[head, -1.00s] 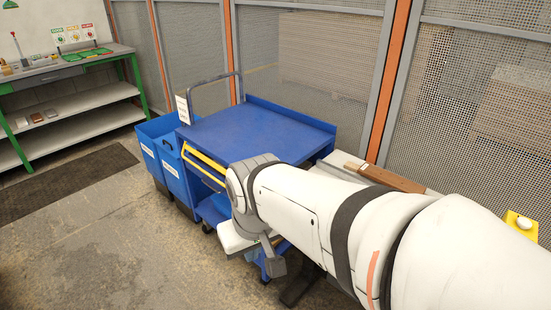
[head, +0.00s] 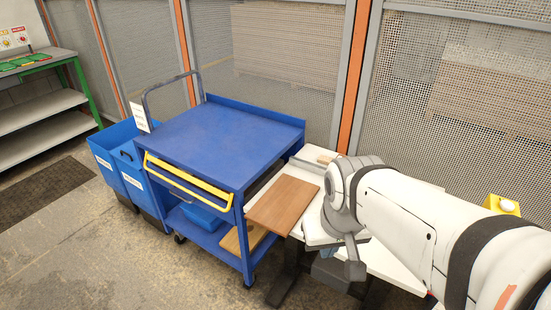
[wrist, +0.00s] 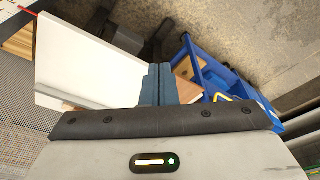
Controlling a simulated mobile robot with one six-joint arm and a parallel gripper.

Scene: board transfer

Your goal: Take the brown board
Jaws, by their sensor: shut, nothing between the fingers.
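The brown board (head: 283,205) lies flat in the head view, at the left end of a white table (head: 385,262) and next to the blue cart. It is a plain rectangle with nothing on top. My gripper shows in the wrist view (wrist: 160,70), its blue-grey fingers shut and empty. In the head view my arm stands to the right of the board, and its wrist hides part of the table. In the wrist view a brown patch (wrist: 189,92) shows just right of the fingers; I cannot tell whether it is this board.
A blue cart (head: 215,140) with a yellow-edged drawer (head: 185,182) stands left of the board. A lighter wooden piece (head: 237,238) lies on its lower shelf. Blue bins (head: 118,158) stand farther left. A mesh fence (head: 285,55) closes off the back. Floor at front left is clear.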

